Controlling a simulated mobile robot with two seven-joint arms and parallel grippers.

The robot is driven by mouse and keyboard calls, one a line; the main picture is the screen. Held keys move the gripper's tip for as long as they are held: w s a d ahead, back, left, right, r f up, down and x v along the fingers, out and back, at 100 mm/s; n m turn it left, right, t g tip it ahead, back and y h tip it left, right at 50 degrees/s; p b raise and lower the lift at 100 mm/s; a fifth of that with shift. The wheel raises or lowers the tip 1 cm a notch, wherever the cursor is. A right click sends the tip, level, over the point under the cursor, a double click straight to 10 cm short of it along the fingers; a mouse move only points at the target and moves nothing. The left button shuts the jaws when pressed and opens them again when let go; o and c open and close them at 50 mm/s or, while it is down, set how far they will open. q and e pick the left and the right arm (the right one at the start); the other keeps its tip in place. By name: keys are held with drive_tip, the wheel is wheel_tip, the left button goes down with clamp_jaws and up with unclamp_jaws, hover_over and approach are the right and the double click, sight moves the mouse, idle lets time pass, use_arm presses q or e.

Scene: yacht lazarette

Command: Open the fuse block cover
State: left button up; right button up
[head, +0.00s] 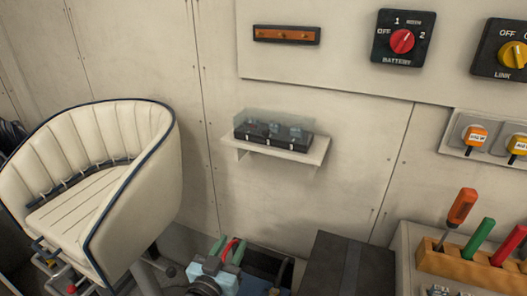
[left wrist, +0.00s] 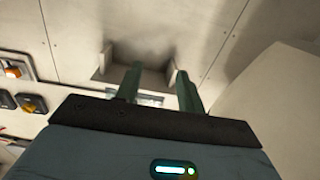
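The fuse block (head: 272,135) is a black block on a small white shelf (head: 306,153) on the wall, in the middle of the head view. Its clear cover (head: 275,118) sits over it and looks shut. My left gripper (head: 229,250) is low in the head view, below and left of the shelf and apart from it. Its two green fingers stand apart with nothing visibly held; they also show in the left wrist view (left wrist: 159,82). There the underside of the shelf (left wrist: 135,76) shows beyond the fingertips. My right gripper is not in view.
A cream seat (head: 100,150) stands at the left. Battery switches (head: 401,40) and an orange-barred panel (head: 287,35) are above the shelf. A tool rack (head: 465,262) with upright handles stands at the lower right. The wall around the shelf is clear.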

use_arm(q)
drive_tip(key=w+d+r+t+h, duration=0.1)
drive_tip(key=w+d+r+t, duration=0.1)
drive_tip(key=w+r, duration=0.55)
drive_tip(key=m+t+h+b, duration=0.1)
drive_tip(key=t+h, duration=0.1)
approach(265, 135)
drive_tip(key=w, duration=0.1)
drive_tip(key=shift+r+x, duration=0.15)
drive_tip(key=shift+x, duration=1.9)
drive_tip(key=shift+r+x, duration=0.1)
drive_tip(key=shift+x, duration=1.9)
drive_tip(key=shift+s+d, duration=0.1)
clamp_jaws()
